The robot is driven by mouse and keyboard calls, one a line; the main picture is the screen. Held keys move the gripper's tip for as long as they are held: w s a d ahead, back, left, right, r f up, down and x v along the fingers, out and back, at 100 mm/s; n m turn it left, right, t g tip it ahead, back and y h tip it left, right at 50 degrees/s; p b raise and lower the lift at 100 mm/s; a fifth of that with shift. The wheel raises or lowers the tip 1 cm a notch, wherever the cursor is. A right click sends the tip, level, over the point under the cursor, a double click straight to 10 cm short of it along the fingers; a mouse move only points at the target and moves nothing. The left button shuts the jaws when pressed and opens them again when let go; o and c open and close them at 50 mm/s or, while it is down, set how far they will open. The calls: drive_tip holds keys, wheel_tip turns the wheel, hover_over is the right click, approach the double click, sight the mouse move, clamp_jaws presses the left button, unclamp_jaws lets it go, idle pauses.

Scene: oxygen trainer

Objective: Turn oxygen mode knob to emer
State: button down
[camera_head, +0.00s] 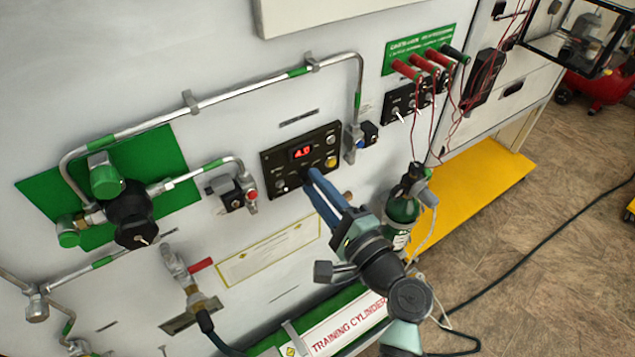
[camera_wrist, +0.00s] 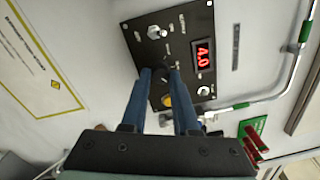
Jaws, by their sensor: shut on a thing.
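A black control panel (camera_head: 298,160) is on the white wall, with a red display reading 4.0 that also shows in the wrist view (camera_wrist: 203,56). The oxygen mode knob (camera_wrist: 165,73) appears to be the dark knob low in the middle of the panel; the labels are too small to read. My gripper (camera_head: 312,173) reaches the panel from the lower right. Its two blue fingers (camera_wrist: 160,74) are shut on this knob, one on each side. The fingers hide much of the knob, and its pointer cannot be made out.
The panel also has a silver toggle or knob (camera_wrist: 155,33) and a yellow button (camera_head: 331,162). Metal pipes (camera_head: 235,92) run above and left. A valve with a red handle (camera_head: 199,265) is below left. A green cylinder (camera_head: 403,209) stands right of my gripper.

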drive_tip(key=shift+m, duration=0.3)
drive_tip(key=c, duration=0.7)
unclamp_jaws()
drive_tip(key=shift+o, duration=0.2)
drive_tip(key=b+v, duration=0.4)
drive_tip(key=v, duration=0.9)
